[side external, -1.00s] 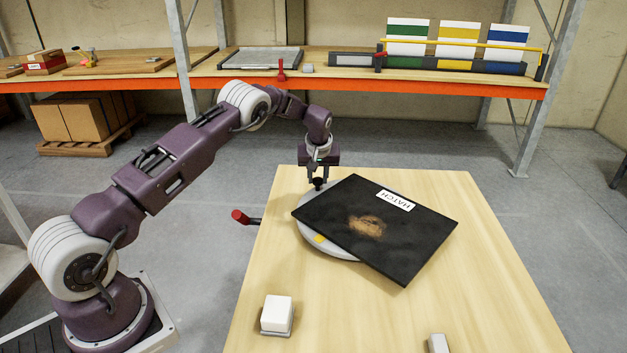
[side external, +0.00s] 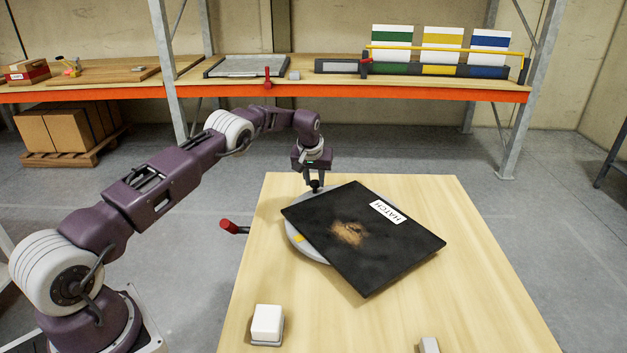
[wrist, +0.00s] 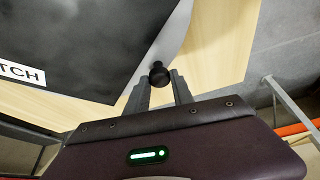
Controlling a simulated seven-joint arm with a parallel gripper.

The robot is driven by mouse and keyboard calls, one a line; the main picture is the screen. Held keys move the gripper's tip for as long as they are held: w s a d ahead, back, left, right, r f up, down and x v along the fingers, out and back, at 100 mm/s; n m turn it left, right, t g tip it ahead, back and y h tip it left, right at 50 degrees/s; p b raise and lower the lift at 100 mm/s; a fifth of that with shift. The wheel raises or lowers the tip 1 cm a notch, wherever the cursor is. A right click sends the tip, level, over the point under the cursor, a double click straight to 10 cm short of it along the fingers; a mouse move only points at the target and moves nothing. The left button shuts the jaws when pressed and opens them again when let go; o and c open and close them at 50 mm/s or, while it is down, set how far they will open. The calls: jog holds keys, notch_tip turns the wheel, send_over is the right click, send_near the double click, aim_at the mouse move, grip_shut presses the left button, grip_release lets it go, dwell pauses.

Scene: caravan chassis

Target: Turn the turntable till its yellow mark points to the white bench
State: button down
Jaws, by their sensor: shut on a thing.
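The turntable (side external: 291,226) is a light grey disc on the wooden table, mostly hidden under a black panel labelled HATCH (side external: 362,235). Its yellow mark (side external: 299,238) shows at the left front of the disc, just outside the panel's edge. A black knob (side external: 315,187) stands at the disc's far left side. My gripper (side external: 315,182) points down and is shut on the knob, which also shows between the fingertips in the wrist view (wrist: 159,74). I cannot make out a white bench for certain.
A red-ended handle (side external: 231,226) juts from the table's left edge. A white block on a grey base (side external: 267,322) sits at the table's front left, and a small grey block (side external: 429,345) at the front. An orange-edged shelf (side external: 330,90) stands behind. The table's right side is clear.

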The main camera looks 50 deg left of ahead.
jog(key=c, duration=1.1)
grip_release()
jog(key=v, duration=0.7)
